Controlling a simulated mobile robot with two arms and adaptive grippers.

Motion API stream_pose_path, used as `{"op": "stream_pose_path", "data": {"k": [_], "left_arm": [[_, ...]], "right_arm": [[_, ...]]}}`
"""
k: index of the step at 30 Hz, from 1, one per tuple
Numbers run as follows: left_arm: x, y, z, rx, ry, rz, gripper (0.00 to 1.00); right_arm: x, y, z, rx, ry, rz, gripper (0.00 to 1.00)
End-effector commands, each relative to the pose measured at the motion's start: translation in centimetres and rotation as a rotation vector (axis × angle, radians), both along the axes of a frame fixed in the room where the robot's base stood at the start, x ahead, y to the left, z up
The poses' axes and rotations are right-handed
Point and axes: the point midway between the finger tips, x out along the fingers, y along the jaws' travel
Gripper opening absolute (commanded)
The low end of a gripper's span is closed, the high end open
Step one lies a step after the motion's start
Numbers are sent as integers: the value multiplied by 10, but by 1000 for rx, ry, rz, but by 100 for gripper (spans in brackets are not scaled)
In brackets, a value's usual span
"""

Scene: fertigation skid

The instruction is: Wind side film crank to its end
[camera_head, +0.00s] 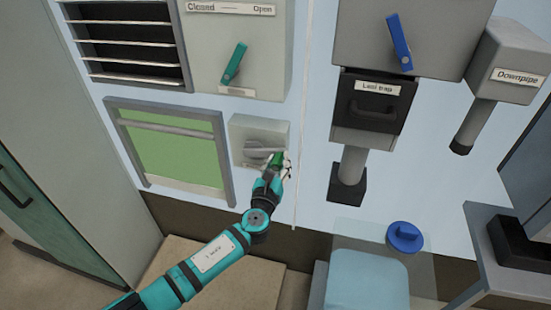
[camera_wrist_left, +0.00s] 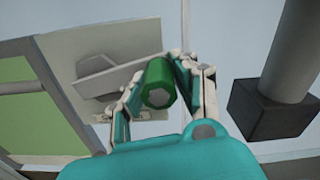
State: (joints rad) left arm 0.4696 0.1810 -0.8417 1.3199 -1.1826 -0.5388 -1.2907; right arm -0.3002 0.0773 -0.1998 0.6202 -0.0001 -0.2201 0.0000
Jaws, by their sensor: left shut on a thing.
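The side film crank has a grey arm (camera_head: 262,148) on a light grey box (camera_head: 248,126) fixed to the wall. Its green handle (camera_head: 277,161) sticks out from the arm's right end. My left gripper (camera_head: 284,164) is shut on this handle. In the left wrist view the green handle (camera_wrist_left: 159,84) stands between the two fingers, and the grey crank arm (camera_wrist_left: 110,80) runs off behind it to the left. The side film window (camera_head: 170,158) with a green pane and a grey roller bar is left of the crank box. My right gripper is not in view.
Above is a panel with a teal lever (camera_head: 235,63) marked Closed and Open, beside a louvre (camera_head: 130,45). To the right are a blue lever (camera_head: 399,42), the Leaf trap (camera_head: 375,108) and the Downpipe box (camera_head: 507,65). A blue lid (camera_head: 405,237) is lower right.

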Motion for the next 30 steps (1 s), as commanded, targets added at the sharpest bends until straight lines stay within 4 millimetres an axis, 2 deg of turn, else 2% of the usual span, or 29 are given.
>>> {"op": "stream_pose_path", "data": {"k": [1, 4, 12, 29, 30], "left_arm": [[-1, -2, -7, 29, -1, -4, 0], [-1, -2, -12, 81, -12, -5, 0], [-2, -2, -21, 73, -6, -4, 0], [-3, -2, -25, 71, -1, -3, 0], [-3, -2, -25, 71, -2, -3, 34]], "right_arm": [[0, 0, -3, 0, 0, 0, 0], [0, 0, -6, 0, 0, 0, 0], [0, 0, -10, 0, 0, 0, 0], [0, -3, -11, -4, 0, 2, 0], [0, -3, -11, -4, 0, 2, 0]]}}
